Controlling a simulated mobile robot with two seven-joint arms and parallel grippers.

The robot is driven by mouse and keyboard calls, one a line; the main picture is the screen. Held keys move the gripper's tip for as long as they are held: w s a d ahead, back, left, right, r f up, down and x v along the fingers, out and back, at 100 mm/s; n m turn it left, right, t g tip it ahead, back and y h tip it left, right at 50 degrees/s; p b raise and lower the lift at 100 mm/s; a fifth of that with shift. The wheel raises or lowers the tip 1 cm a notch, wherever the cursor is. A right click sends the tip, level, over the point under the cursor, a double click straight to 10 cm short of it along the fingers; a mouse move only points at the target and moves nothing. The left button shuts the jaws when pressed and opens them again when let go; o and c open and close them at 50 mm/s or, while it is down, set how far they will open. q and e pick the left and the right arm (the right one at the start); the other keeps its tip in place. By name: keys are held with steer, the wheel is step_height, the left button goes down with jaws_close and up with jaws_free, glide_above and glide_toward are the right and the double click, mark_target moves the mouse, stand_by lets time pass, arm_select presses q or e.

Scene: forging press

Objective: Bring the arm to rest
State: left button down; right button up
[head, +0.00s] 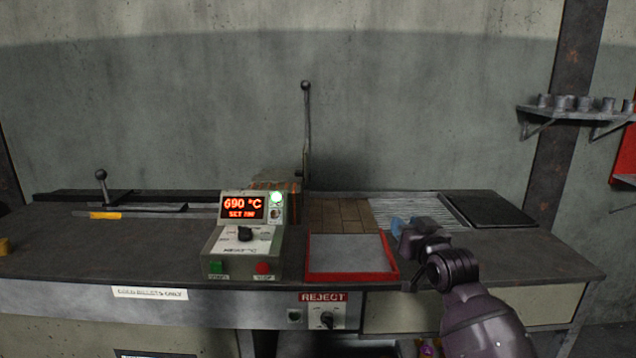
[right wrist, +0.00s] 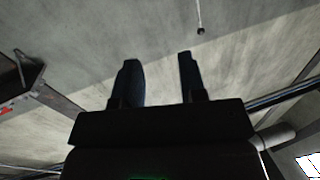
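My right arm comes in from the lower right of the head view. Its gripper (head: 401,225) is above the bench, just right of the red-rimmed reject tray. In the right wrist view the two dark fingers (right wrist: 158,82) stand apart with nothing between them, so the gripper is open and empty. Behind the fingers that view shows bare grey wall or ceiling. My left gripper is not in either view.
The reject tray (head: 393,270) looks empty. A control box (head: 240,243) reading 690 °C stands left of it. A tall lever (head: 306,130) rises at the back. A dark plate (head: 490,209) lies at the right. The bench's left front is mostly clear.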

steer(key=s+d+f+g+h+p, duration=0.1)
steer(key=s+d+f+g, duration=0.1)
steer(key=s+f, duration=0.8)
steer(key=s+d+f+g+h+p, duration=0.1)
steer(key=s+f, duration=0.9)
steer(key=s, duration=1.2)
steer(key=s+d+f+g+h+p, duration=0.1)
steer(key=s+d+f+g+h, duration=0.1)
steer(key=s+f, duration=0.8)
steer(key=s+d+g, duration=0.1)
steer(key=s+d, duration=0.1)
steer(key=s, duration=0.4)
steer(key=shift+d+f+g+p, duration=0.3)
steer(key=shift+d, duration=0.1)
